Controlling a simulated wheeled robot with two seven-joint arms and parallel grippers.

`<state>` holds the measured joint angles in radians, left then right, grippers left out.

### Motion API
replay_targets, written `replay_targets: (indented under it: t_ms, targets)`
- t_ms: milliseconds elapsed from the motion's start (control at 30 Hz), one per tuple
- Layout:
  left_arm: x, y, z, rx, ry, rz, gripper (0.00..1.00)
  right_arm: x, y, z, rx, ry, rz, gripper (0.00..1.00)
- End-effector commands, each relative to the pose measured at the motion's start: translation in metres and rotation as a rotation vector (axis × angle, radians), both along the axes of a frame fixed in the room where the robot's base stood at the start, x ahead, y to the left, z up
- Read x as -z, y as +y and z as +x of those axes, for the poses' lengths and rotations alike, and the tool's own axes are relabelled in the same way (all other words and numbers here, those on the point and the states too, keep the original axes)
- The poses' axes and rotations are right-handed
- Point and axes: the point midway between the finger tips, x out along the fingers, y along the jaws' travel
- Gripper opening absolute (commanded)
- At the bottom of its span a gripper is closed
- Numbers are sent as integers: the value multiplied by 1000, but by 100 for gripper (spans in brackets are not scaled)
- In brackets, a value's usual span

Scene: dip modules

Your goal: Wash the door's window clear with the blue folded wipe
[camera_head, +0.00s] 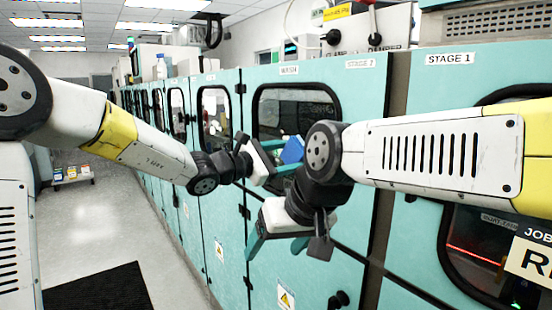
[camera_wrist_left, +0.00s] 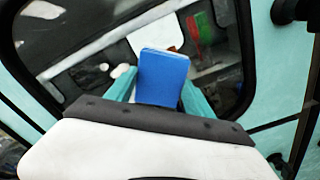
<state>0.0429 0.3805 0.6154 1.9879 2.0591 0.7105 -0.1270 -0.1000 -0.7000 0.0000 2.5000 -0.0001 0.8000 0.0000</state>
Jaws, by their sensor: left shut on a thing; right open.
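The blue folded wipe (camera_head: 291,150) is between the fingers of my left gripper (camera_head: 272,158), which is shut on it. In the left wrist view the wipe (camera_wrist_left: 162,78) stands up between the two teal fingers, in front of the door's window. The door's window (camera_head: 297,112) is a dark rounded pane in a teal door; my grippers cover its lower part. It fills much of the left wrist view (camera_wrist_left: 90,65), with whitish patches on or behind the glass. Whether the wipe touches the glass I cannot tell. My right gripper (camera_head: 278,245) is open and empty, pointing down in front of the door below the window.
A row of teal doors with windows (camera_head: 215,110) runs back along the right wall. A STAGE 1 cabinet (camera_head: 450,75) stands at the right, partly behind my right arm.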

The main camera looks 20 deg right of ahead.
Motion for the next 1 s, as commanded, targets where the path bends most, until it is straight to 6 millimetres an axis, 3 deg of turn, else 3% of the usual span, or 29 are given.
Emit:
replay_targets:
  t_ms: [1000]
  targets:
    - [0, 20, 59, -3, 0, 0, 28, 0, 0, 0, 0, 0, 0, 75]
